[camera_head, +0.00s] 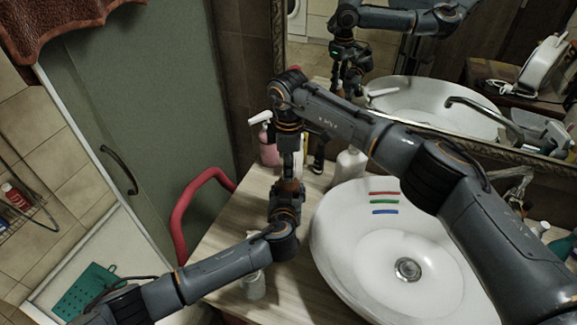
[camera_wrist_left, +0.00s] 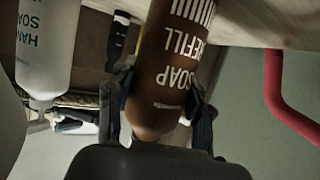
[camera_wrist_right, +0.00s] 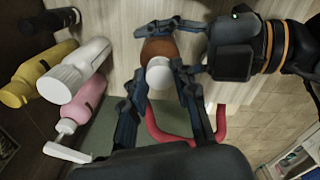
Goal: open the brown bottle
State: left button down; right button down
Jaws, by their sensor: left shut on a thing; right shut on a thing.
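The brown bottle (camera_wrist_left: 170,60), lettered SOAP REFILL, stands between the fingers of my left gripper (camera_wrist_left: 158,105), which is shut on its body. In the right wrist view the bottle (camera_wrist_right: 160,47) shows from above, with its white cap (camera_wrist_right: 159,73) on it. My right gripper (camera_wrist_right: 160,84) has its fingers on both sides of the cap and is shut on it. In the head view my right gripper (camera_head: 291,170) is directly above my left one, and they hide most of the bottle.
A pink pump bottle (camera_wrist_right: 83,103), a white bottle (camera_wrist_right: 75,68), a yellow bottle (camera_wrist_right: 35,78) and a dark bottle (camera_wrist_right: 58,19) stand close by. The white basin (camera_head: 345,245) is to the right on the wooden counter (camera_head: 225,225). A red rail (camera_head: 181,215) curves at the left.

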pick_arm(q)
jog(key=shift+f, duration=0.1)
pick_arm(e)
jog(key=n, duration=1)
jog(key=shift+n, duration=0.4)
jog(key=n, duration=1)
jog(key=shift+r+n, duration=0.1)
jog(key=shift+n, duration=0.2)
jog(key=n, duration=2)
jog(key=shift+n, duration=0.3)
jog(key=n, duration=1.2)
jog(key=shift+r, duration=0.15)
